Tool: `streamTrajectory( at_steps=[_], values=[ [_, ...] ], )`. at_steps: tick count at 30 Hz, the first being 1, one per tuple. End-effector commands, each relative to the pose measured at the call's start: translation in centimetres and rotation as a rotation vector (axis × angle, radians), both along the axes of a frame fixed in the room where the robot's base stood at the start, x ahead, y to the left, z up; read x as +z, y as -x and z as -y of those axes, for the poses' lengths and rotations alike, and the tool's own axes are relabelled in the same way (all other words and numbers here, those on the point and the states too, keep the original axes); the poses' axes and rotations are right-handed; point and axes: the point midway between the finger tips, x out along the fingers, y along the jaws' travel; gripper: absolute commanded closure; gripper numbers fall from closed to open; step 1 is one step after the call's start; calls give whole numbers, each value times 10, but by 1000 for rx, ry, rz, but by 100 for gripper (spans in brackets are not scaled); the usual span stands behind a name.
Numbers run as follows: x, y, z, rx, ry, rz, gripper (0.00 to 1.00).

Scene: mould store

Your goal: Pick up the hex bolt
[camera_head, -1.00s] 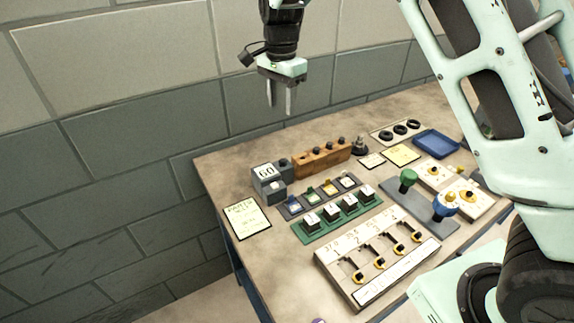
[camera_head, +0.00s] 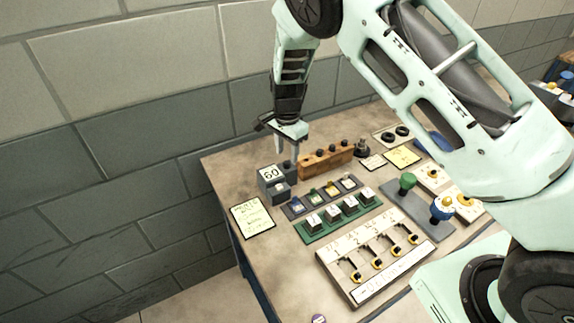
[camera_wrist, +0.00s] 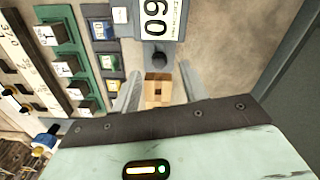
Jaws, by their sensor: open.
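My gripper (camera_head: 288,155) is open and points down, low over the back of the bench, behind the grey block marked 60 and by the left end of the wooden rack. In the wrist view its fingers (camera_wrist: 160,76) stand apart with the rack's end showing between them. I cannot single out the hex bolt for certain. A dark upright piece with a wide base and narrow top (camera_head: 362,147) stands right of the rack. Small dark heads (camera_head: 331,148) also stick up from the rack; their shape is too small to tell.
The wooden rack (camera_head: 326,162) and the grey block marked 60 (camera_head: 270,182) stand close to my fingers. Green switch panel (camera_head: 341,221), slotted pale panel (camera_head: 352,297) and lever plate (camera_head: 424,219) fill the front. The wall is close behind.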

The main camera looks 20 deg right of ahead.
Motion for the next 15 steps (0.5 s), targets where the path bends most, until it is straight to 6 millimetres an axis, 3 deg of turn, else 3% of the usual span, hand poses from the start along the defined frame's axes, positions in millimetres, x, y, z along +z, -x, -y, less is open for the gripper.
streamTrajectory(
  at_steps=[7,15],
  values=[
    [-28,2,0,1,2,-1,56],
    [-32,1,0,1,1,2,56]
  ],
)
